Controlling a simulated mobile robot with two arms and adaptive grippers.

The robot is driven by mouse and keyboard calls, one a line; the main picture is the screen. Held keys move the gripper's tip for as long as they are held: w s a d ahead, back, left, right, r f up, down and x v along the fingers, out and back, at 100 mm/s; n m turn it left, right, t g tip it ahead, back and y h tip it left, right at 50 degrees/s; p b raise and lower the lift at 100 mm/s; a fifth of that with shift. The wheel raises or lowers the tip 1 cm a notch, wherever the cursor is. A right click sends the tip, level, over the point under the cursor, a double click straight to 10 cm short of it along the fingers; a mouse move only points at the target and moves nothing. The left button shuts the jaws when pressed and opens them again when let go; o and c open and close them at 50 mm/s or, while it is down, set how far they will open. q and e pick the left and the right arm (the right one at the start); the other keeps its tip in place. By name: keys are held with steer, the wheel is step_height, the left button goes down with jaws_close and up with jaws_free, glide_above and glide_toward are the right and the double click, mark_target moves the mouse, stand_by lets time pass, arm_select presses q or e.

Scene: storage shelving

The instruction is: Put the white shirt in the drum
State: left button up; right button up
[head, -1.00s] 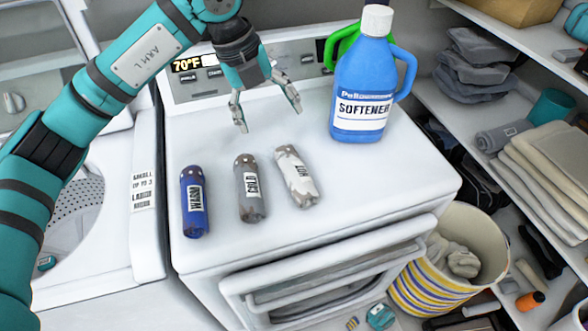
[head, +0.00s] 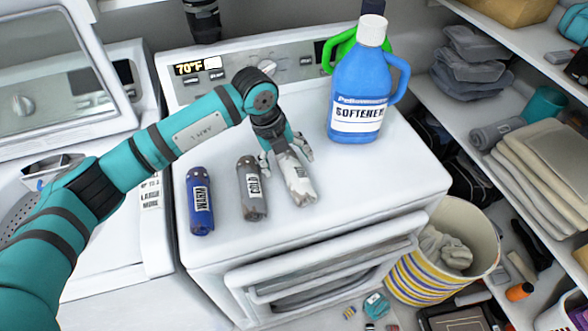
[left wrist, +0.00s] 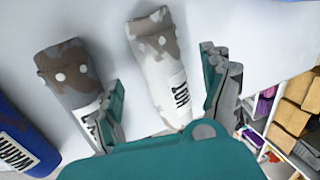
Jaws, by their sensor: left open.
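The white shirt (head: 296,178) is a rolled bundle with grey-brown patches and a label, lying on the white machine top. It also shows in the left wrist view (left wrist: 158,70). My left gripper (head: 287,158) is open, with its fingers on either side of the white roll; whether they touch it is unclear. In the left wrist view, the fingers (left wrist: 160,72) flank the roll. The drum (head: 14,218), perforated metal, shows at the left edge in the open washer, partly hidden by my left arm. My right gripper is not in view.
A grey roll (head: 252,190) lies close to the left of the white one, with a blue roll (head: 200,203) farther left. A blue softener bottle (head: 358,85) stands at the back right. A striped basket (head: 430,283) stands on the floor, beside shelves.

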arm_select(q)
steer(key=shift+x, duration=1.35)
steer(key=c, duration=1.5)
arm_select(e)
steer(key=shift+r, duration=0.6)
arm_select(q)
steer(key=shift+r, duration=0.1)
steer(key=shift+w+r, duration=0.1)
steer(key=shift+r, duration=0.4)
step_height(320, 180, up, 2)
steer(key=shift+r+b, duration=0.2)
steer(key=shift+b, duration=0.85)
steer(key=s+b, duration=0.1)
steer(key=s, duration=0.4)
steer(key=s+b, duration=0.1)
steer(key=s, duration=0.4)
steer(key=s+r+b, duration=0.1)
steer(key=s+b, duration=0.1)
steer(key=s, duration=0.2)
steer(key=shift+s+a+r, duration=0.1)
steer(key=shift+s+a, duration=0.1)
steer(key=shift+s, duration=0.2)
steer(key=shift+s+r, duration=0.15)
steer(key=shift+s, duration=0.55)
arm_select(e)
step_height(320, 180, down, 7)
